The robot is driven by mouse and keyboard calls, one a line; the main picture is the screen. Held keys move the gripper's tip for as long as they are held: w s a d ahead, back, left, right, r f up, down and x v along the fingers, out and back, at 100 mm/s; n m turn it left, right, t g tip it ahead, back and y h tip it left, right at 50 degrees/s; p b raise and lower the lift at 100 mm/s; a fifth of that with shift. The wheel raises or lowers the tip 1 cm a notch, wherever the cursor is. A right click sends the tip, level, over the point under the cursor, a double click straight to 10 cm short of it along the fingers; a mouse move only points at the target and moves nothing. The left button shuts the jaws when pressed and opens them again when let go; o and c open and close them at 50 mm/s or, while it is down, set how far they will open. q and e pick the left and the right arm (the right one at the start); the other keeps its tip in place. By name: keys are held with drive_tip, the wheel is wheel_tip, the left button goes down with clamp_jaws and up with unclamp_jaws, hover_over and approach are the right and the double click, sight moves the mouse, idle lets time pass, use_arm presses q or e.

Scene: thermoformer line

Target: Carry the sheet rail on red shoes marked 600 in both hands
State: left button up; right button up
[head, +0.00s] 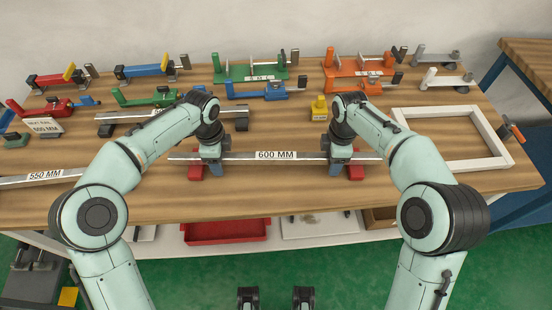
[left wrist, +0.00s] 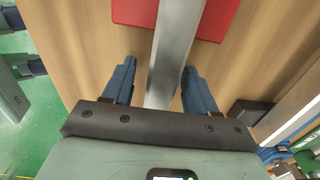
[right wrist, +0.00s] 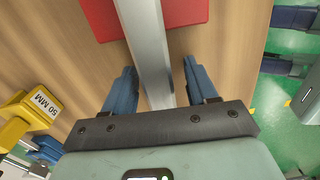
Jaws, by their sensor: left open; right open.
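The sheet rail (head: 240,157) is a long metal bar with a label reading 600 MM. It lies across two red shoes, the left one (head: 194,172) and the right one (head: 355,171), on the wooden table. My left gripper (head: 217,168) is open, its blue fingers on either side of the rail near the left shoe. In the left wrist view the rail (left wrist: 175,50) runs between the fingers, with gaps. My right gripper (head: 337,168) is open around the rail near the right shoe. The right wrist view shows the rail (right wrist: 147,50) between its fingers, with gaps.
A 550 MM rail (head: 20,181) lies at the left. Another rail on dark shoes (head: 105,130) lies behind my left arm. A yellow block (head: 319,107) stands behind the 600 rail. A white frame (head: 490,163) lies at the right. Clamps line the back. The table's front strip is clear.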

use_arm(q)
clamp_jaws()
use_arm(e)
clamp_jaws()
use_arm(q)
drive_tip(key=shift+r, duration=0.1)
use_arm(e)
drive_tip(key=shift+r, duration=0.15)
idle(0.9)
